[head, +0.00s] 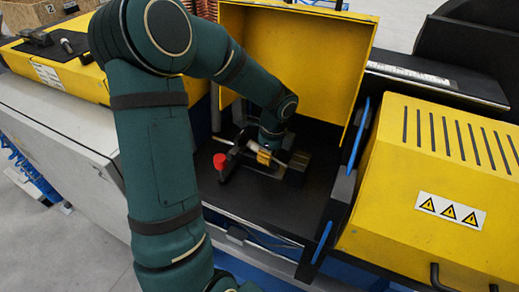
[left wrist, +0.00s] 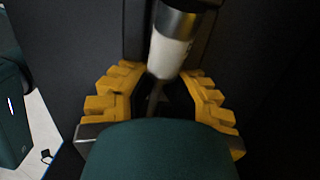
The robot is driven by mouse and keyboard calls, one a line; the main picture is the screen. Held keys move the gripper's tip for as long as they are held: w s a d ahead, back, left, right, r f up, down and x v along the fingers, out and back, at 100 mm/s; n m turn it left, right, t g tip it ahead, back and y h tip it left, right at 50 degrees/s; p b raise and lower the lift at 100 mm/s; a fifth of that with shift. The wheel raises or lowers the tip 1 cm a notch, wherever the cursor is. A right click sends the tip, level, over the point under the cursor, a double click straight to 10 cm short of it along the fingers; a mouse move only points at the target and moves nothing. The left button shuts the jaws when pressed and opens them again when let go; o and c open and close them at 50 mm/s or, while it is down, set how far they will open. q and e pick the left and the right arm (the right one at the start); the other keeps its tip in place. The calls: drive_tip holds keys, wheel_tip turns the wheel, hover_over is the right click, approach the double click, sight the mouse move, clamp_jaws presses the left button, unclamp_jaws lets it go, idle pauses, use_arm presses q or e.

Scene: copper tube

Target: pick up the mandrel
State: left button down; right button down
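A pale and silvery cylinder, apparently the mandrel (head: 254,147), lies in the dark bay of the machine. It also shows in the left wrist view (left wrist: 170,48), with its whitish end toward the camera. My left gripper (head: 265,156) is down in the bay at this cylinder. In the left wrist view its yellow fingers (left wrist: 159,82) are apart, one on each side of the cylinder's near end. I cannot tell whether either finger touches it. The gripper partly hides the cylinder in the head view. My right gripper is not in view.
A red knob (head: 220,161) stands just left of the gripper in the bay. A raised yellow cover (head: 310,55) is behind it, and a yellow slotted housing (head: 430,190) with warning signs is at the right. The bay floor (head: 270,212) in front is clear.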

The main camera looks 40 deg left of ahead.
use_arm(q)
drive_tip(key=shift+r, duration=0.1)
idle(0.4)
wheel_tip(320, 180, up, 9)
drive_tip(key=shift+r+p, duration=0.2)
drive_tip(key=shift+p, duration=1.05)
drive_tip(key=shift+d+f+h+b, duration=0.15)
drive_tip(key=shift+f+h, duration=0.3)
drive_tip(key=shift+f, duration=0.75)
drive_tip(key=shift+f+h+b, duration=0.2)
drive_tip(key=shift+f+h, duration=0.3)
drive_tip(key=shift+f, duration=0.7)
drive_tip(key=shift+d+f+h+b, duration=0.15)
drive_tip(key=shift+f+h, duration=0.3)
drive_tip(key=shift+f, duration=0.75)
drive_tip(key=shift+p, duration=0.4)
drive_tip(key=shift+f+b, duration=0.7)
drive_tip(key=shift+f, duration=0.45)
drive_tip(key=c, duration=1.1)
unclamp_jaws()
drive_tip(key=shift+o, duration=0.2)
wheel_tip(320, 180, up, 12)
drive_tip(key=a, duration=0.1)
drive_tip(key=shift+a, duration=0.15)
